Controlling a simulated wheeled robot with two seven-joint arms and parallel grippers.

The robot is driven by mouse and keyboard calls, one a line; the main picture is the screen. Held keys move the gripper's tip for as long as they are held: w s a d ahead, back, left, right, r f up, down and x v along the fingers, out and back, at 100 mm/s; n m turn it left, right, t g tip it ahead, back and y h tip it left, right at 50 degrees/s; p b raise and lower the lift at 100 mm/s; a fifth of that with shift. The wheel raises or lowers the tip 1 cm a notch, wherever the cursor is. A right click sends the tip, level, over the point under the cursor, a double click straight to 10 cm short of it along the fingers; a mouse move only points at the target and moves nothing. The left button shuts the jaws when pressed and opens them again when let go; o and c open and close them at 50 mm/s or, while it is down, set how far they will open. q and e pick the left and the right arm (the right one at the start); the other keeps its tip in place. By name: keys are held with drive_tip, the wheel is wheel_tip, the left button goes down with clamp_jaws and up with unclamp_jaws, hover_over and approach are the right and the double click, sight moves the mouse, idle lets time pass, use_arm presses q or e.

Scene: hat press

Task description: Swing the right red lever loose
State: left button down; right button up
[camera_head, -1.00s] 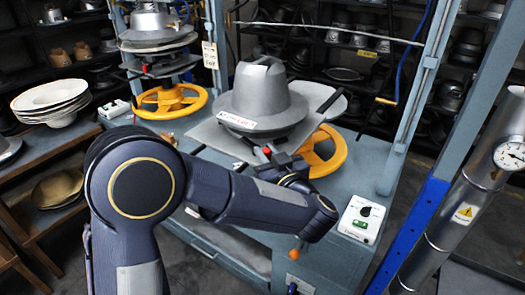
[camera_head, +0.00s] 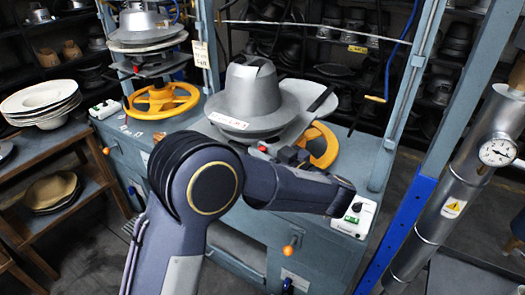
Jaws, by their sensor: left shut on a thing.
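The grey metal hat form (camera_head: 250,92) sits on the right press, with a yellow handwheel (camera_head: 322,145) behind my arm. A small red part of the right red lever (camera_head: 262,148) shows below the hat's brim. My left gripper (camera_head: 276,151) reaches that lever from the right and is shut on it. My wrist hides the fingertips and most of the lever. My right gripper is not in view.
A left press with its own yellow handwheel (camera_head: 162,100) stands behind. A white control box (camera_head: 354,216) sits on the bench's right corner. A blue upright (camera_head: 405,222) and a steel cylinder with a gauge (camera_head: 465,180) stand at right. Stacked pale hats (camera_head: 42,102) lie at left.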

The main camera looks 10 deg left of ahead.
use_arm(q)
drive_tip(key=c, duration=1.4)
unclamp_jaws()
drive_tip(key=shift+a, duration=0.1)
drive_tip(key=shift+b+v, duration=0.95)
drive_tip(key=shift+v, duration=3)
